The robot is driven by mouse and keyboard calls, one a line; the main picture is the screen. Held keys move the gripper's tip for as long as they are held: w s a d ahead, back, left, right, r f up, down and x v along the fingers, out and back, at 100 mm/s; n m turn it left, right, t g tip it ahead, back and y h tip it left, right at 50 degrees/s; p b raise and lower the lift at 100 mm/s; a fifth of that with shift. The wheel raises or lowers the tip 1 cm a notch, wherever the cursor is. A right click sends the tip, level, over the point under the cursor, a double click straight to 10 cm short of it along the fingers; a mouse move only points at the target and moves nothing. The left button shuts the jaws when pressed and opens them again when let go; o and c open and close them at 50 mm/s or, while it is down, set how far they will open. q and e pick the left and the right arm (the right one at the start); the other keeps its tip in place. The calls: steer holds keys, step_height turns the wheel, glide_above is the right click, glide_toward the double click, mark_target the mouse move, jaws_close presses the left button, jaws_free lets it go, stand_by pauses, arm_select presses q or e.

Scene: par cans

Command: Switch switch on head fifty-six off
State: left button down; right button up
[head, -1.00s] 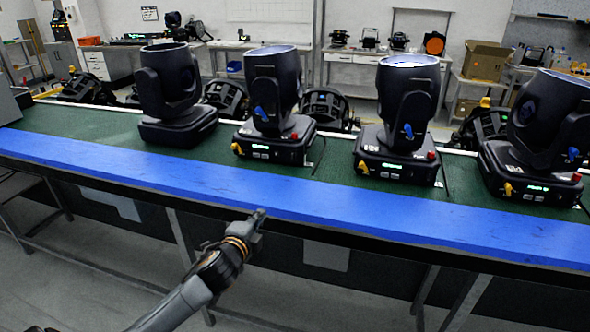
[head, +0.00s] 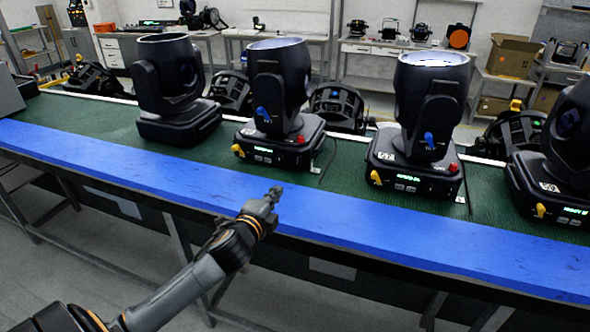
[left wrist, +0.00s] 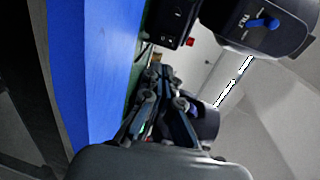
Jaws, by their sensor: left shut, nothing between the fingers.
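Several dark moving-head lights stand in a row on the green bench top. The far-left head (head: 172,80) shows no lit display. My left gripper (head: 272,194) is shut and empty, over the blue front strip, apart from the heads. Its fingers show in the left wrist view (left wrist: 160,82).
The blue strip (head: 390,222) along the bench front is clear. More lamps (head: 336,106) stand behind the row. Shelves and a cardboard box (head: 511,55) are at the back. In the left wrist view, a head with a blue lever (left wrist: 264,23) is close by.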

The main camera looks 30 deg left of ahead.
mark_target(299, 165)
arm_select(q)
steer(key=shift+w, duration=0.2)
steer(key=p+x, duration=0.2)
steer(key=x, duration=1)
steer(key=shift+w+f, duration=0.15)
steer(key=shift+w, duration=0.25)
steer(key=shift+w+a+f, duration=0.1)
steer(key=shift+w+a, duration=0.05)
steer(key=shift+w, duration=0.35)
arm_select(e)
steer(key=shift+s+d+r, duration=0.1)
steer(key=shift+d+r, duration=0.1)
steer(key=shift+r, duration=0.95)
